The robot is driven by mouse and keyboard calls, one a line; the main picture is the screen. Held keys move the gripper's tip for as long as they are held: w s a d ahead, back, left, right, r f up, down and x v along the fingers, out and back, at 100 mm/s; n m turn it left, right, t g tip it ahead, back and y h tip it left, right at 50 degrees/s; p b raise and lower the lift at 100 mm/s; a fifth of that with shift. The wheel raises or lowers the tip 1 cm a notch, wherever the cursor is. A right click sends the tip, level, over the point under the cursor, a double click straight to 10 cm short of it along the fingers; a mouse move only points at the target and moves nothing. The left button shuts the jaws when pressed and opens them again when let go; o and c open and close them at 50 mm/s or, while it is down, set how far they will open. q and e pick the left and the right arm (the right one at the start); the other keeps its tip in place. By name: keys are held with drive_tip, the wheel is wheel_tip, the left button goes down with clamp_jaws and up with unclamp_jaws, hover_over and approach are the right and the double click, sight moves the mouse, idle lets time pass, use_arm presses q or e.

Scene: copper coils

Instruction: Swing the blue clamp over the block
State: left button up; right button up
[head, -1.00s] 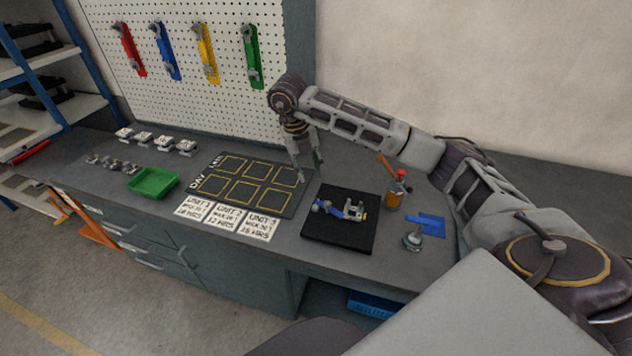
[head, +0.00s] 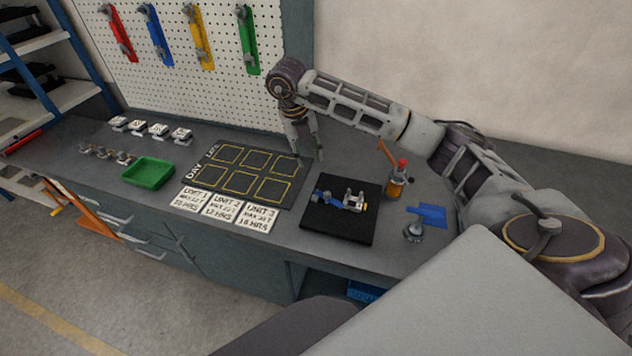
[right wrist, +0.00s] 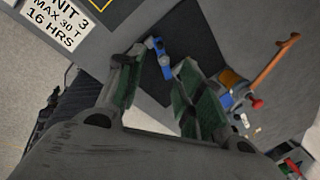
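The blue clamp (head: 325,197) lies at the left part of a grey metal fixture on a black mat (head: 318,226). The grey block (head: 353,200) sits just right of it, with a small yellow part at its right end. My right gripper (head: 311,161) is open and empty, behind and left of the mat, apart from the clamp. In the right wrist view, the blue clamp (right wrist: 160,57) shows beyond the gap between the open fingertips (right wrist: 163,60); the block is mostly hidden by the right finger. My left gripper is out of view.
Right of the mat stand an orange bottle with a red top (head: 397,182) and a blue piece (head: 430,214) beside a small grey stand (head: 413,232). Left are a yellow-marked board (head: 210,190), unit cards (head: 222,208) and a green tray (head: 148,172). A pegboard (head: 225,90) rises behind.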

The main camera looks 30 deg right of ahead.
sight(316, 185)
drive_tip(key=shift+s+d+f+p, duration=0.1)
drive_tip(key=shift+d+f+p, duration=0.25)
drive_tip(key=shift+f, duration=1.8)
drive_tip(key=shift+s+d+f+p, duration=0.15)
drive_tip(key=shift+d+f, duration=0.3)
drive_tip(key=shift+f, duration=1.65)
drive_tip(key=shift+s+d+f+p, duration=0.1)
drive_tip(key=shift+d+f+p, duration=0.25)
drive_tip(key=shift+f, duration=1.8)
drive_tip(key=shift+c, duration=0.4)
clamp_jaws()
